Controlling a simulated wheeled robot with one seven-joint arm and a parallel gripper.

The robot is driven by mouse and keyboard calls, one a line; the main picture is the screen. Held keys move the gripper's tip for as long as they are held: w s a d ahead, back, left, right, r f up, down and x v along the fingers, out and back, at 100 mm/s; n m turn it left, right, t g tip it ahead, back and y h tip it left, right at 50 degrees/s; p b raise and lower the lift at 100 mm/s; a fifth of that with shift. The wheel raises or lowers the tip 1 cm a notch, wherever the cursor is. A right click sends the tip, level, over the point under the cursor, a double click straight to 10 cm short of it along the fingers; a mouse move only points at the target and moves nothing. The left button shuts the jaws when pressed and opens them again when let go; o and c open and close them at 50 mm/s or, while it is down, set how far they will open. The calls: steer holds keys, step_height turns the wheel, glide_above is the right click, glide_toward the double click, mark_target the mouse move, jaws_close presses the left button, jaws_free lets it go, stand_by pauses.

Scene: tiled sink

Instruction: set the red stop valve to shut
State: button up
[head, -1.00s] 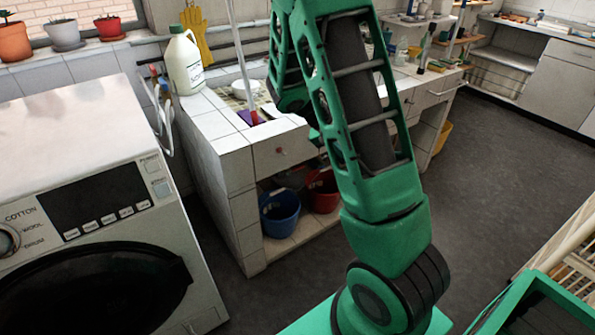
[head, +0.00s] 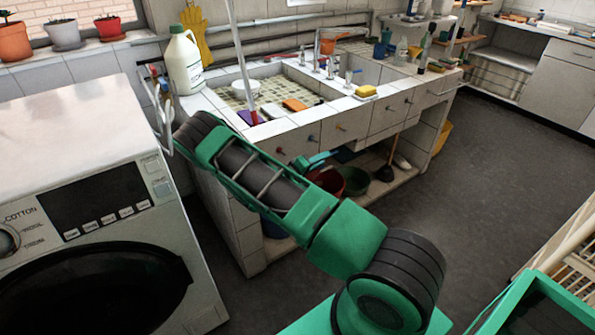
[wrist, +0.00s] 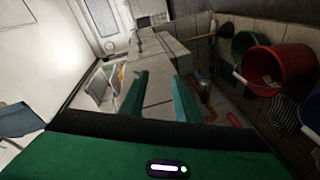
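In the head view my gripper (head: 318,160) is partly hidden, low in front of the sink, right of the red valve. I cannot tell its distance from it.
Below are a red bucket (wrist: 278,70), a green bucket (wrist: 245,43) and a plunger (head: 387,172). A washing machine (head: 95,215) stands left. The floor (head: 480,190) at right is clear.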

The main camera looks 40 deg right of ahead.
steer(key=w+a+f+n+t+y, duration=0.1)
steer(key=w+a+f+n+t, duration=0.2)
steer(key=a+f+n+t, duration=0.25)
steer(key=w+a+f+n+t+y, duration=0.25)
steer(key=f+n+t, duration=0.3)
steer(key=f, duration=0.35)
steer(key=shift+m+h, duration=0.45)
steer(key=shift+m, duration=0.15)
steer(key=x, duration=1)
steer(key=shift+w+a+r, duration=0.15)
steer(key=shift+w+a, duration=0.05)
steer(key=shift+w, duration=0.15)
steer(key=shift+c, duration=0.6)
